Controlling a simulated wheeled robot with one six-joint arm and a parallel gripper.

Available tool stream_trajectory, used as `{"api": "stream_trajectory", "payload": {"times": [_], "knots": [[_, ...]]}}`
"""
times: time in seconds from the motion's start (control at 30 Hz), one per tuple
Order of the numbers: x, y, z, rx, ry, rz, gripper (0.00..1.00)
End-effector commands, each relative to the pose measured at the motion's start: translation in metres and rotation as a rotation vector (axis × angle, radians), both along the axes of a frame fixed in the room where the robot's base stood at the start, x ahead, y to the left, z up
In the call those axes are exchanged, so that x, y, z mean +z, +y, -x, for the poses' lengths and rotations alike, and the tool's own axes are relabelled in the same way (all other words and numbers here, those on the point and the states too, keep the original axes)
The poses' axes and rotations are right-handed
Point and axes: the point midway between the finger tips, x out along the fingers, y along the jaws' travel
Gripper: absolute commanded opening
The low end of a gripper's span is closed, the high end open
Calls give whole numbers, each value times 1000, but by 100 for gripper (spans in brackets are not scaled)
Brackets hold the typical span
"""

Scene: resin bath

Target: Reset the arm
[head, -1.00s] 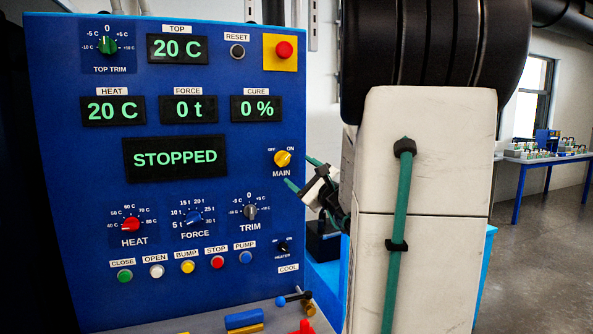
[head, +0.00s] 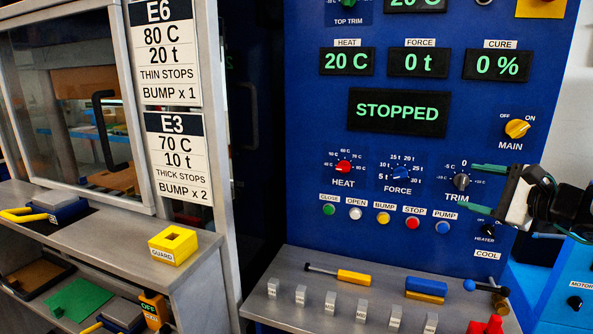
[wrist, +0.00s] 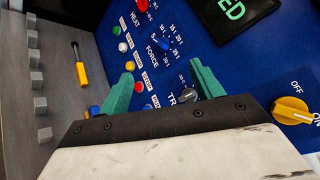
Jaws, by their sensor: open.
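My gripper (head: 472,187) is open and empty, its two green fingers apart, at the right part of the blue control panel (head: 350,215) in the head view. Its fingers point left, just right of the grey TRIM knob (head: 461,181). In the wrist view my gripper (wrist: 162,75) has its fingers spread before the panel, with the TRIM knob (wrist: 187,95) near the right finger. Whether it touches the knob cannot be told. The display (head: 398,112) reads STOPPED. The yellow MAIN switch (head: 517,129) sits above the gripper.
A grey ledge (head: 300,320) below the panel holds several grey blocks, a yellow-handled tool (head: 354,277), a blue block (head: 426,285) and a red item (head: 487,324). At left are a windowed press guard (head: 70,100), two recipe signs and a yellow GUARD block (head: 173,246).

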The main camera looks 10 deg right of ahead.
Motion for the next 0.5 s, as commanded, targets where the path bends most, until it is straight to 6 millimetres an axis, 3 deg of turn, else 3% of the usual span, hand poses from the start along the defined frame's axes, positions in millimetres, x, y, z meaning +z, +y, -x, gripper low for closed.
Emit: {"api": "stream_trajectory", "payload": {"times": [0.03, 0.2, 0.33, 0.5], "knots": [[-9, 34, 4, 113, 64, 59, 65], [-48, 130, 47, 502, 300, 313, 65], [-74, 176, 96, 785, 460, 567, 65], [-91, 194, 160, 1108, 617, 987, 65]]}}
